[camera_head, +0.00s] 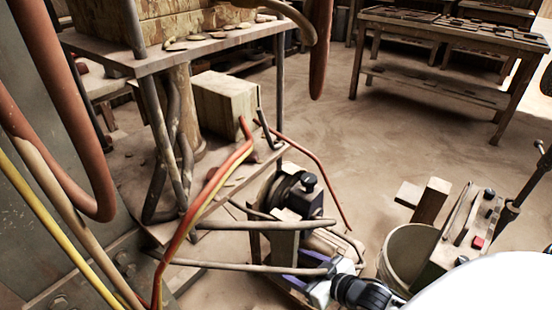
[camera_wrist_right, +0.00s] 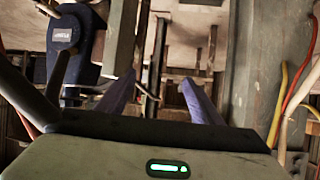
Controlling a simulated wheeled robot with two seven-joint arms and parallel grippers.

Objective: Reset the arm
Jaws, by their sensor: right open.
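My right arm comes in at the bottom of the head view, with a black joint and a pale wrist. My right gripper (camera_head: 304,274) is low among brown rods and machine parts, partly hidden by them. In the right wrist view its two purple fingers (camera_wrist_right: 160,98) stand apart, and I see nothing held between them. Rods and a grey post show beyond the fingertips. I cannot tell whether the gripper touches any of these parts. My left gripper is not in view.
A metal press frame (camera_head: 150,62) with hoses stands at the left. A wooden block (camera_head: 224,103) is on its lower shelf. A bucket (camera_head: 400,262) and a control panel (camera_head: 455,236) are at the right. A workbench (camera_head: 440,32) stands behind. The middle floor is clear.

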